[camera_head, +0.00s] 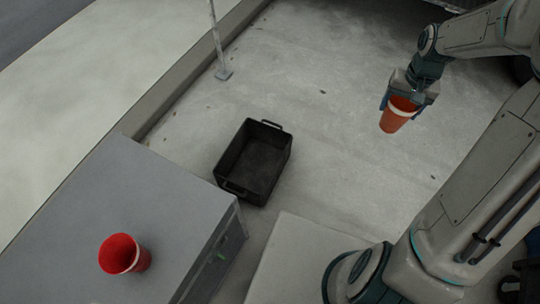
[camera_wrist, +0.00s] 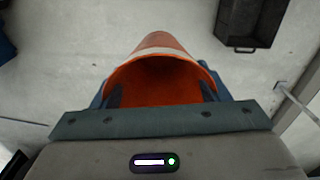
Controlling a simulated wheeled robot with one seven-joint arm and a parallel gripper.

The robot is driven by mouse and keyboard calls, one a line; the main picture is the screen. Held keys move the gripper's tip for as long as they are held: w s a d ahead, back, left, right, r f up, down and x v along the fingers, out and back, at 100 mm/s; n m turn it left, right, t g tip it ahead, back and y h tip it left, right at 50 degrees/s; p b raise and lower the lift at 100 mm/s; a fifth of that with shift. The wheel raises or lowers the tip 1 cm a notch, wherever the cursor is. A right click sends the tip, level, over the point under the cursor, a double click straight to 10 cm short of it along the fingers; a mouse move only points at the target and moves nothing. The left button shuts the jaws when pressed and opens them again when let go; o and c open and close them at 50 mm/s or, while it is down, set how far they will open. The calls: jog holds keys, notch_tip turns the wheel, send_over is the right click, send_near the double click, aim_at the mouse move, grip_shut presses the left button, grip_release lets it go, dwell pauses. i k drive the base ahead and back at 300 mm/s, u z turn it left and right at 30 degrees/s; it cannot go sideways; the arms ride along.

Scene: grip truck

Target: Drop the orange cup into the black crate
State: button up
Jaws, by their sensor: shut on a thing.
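The orange cup (camera_head: 396,115) has a pale band and is held in the air by my gripper (camera_head: 404,100) at the upper right of the head view. In the wrist view the cup (camera_wrist: 158,75) lies between the fingers of my gripper (camera_wrist: 160,95), with its open mouth facing the camera. The black crate (camera_head: 284,160) stands on the floor near the middle of the head view, open and empty, with a handle at each end. The crate (camera_wrist: 250,42) also shows at the upper right of the wrist view. The held cup is apart from it, to its right in the head view.
A red cup (camera_head: 120,255) stands on a grey cabinet (camera_head: 165,215) at the lower left. A thin metal post (camera_head: 218,45) rises from the floor behind the crate. A low ledge (camera_head: 190,70) runs along the left. The floor between crate and held cup is clear.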

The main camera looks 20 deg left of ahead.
aim_at(259, 168)
jog(key=u, duration=0.05)
jog(key=i, duration=1.15)
jog(key=u, duration=3.15)
